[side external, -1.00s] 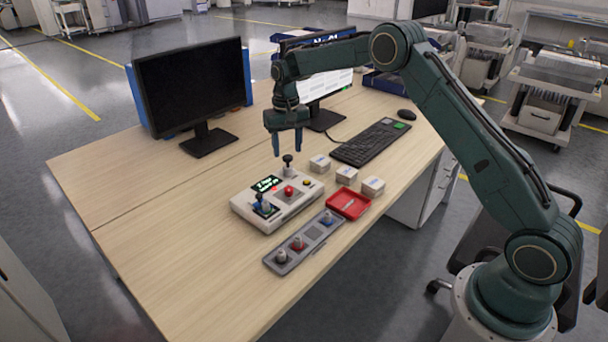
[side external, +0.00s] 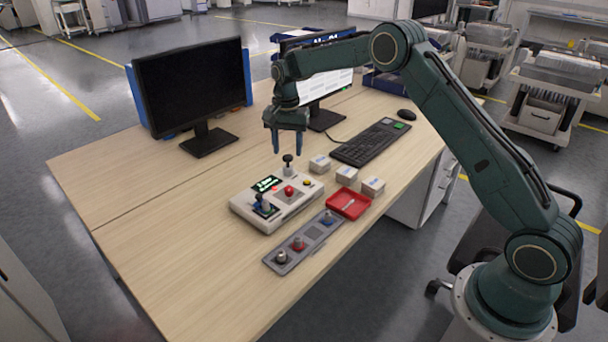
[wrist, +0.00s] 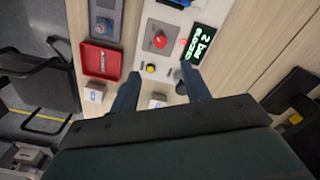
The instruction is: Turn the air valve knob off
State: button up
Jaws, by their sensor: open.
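A control box (side external: 278,210) with a green-lit display (side external: 267,184) and a red button (side external: 289,190) stands on the desk. A black knob on a pale post (side external: 288,160), which looks like the air valve knob, rises at its back corner. My gripper (side external: 288,149) is open and empty, pointing down just above this knob, with its fingers apart to either side. In the wrist view, the gripper (wrist: 161,78) reaches over the end of the box; the knob seems mostly hidden by the right finger. The display (wrist: 199,42) shows lit text, hard to read.
A lever (side external: 264,202) stands at the box's front. A grey strip with several knobs (side external: 281,258), a red tray (side external: 365,209) and white blocks (side external: 346,175) lie near. Two monitors (side external: 196,85) and a keyboard (side external: 371,142) stand behind. The desk's left side is clear.

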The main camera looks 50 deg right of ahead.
aim_at(289, 188)
jog(key=shift+f, duration=0.1)
notch_tip(289, 188, down, 14)
jog(key=shift+r, duration=0.2)
dwell(0.7)
jog(key=c, duration=1)
